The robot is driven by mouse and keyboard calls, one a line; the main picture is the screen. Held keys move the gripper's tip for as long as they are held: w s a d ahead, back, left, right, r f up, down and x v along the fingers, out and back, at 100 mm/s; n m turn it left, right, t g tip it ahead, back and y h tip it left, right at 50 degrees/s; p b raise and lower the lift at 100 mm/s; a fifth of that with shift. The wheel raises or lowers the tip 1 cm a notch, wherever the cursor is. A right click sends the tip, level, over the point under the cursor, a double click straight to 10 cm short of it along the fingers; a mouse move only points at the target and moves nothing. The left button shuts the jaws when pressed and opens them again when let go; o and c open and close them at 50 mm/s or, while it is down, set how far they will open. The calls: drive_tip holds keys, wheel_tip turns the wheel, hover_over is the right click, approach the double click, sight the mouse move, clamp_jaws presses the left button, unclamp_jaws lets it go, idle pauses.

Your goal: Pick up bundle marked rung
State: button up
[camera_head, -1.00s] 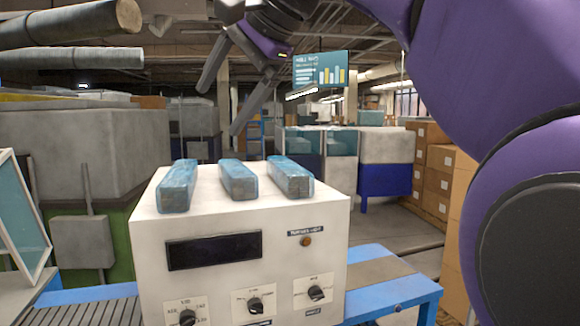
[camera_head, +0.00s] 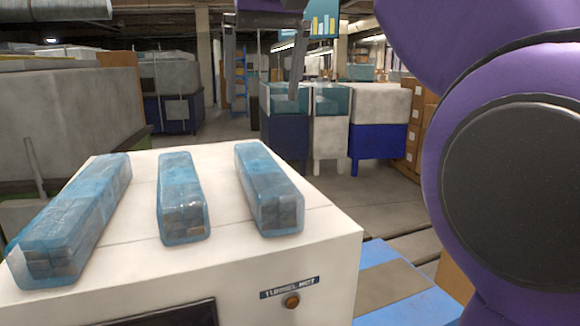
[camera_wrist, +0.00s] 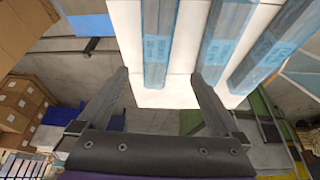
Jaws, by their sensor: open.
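Three bundles wrapped in clear blue film lie side by side on a white machine top: a left bundle (camera_head: 70,222), a middle bundle (camera_head: 182,197) and a right bundle (camera_head: 269,188). In the wrist view, one bundle (camera_wrist: 158,42) shows ahead of the gap between my fingers, with two more bundles (camera_wrist: 226,42) (camera_wrist: 278,45) to its right. Each has pale lettering, too small to read, so I cannot tell which is marked rung. My gripper (camera_head: 262,103) is open and empty, its fingers pointing down beyond the bundles in the head view; its fingers also show in the wrist view (camera_wrist: 159,75).
The white machine (camera_head: 325,250) has a flat top with bare strips between the bundles. A blue-edged conveyor (camera_head: 395,295) is at its right. A large grey machine (camera_head: 60,110) stands at left, cardboard boxes (camera_head: 412,125) at right.

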sight(262, 168)
drive_tip(key=x, duration=1.2)
drive_tip(key=shift+d, duration=0.15)
drive_tip(key=shift+d+b+x, duration=0.2)
drive_tip(key=shift+x, duration=1.15)
drive_tip(key=shift+d+b+x, duration=0.15)
drive_tip(key=shift+d+x, duration=0.05)
drive_tip(key=shift+x, duration=1.15)
clamp_jaws()
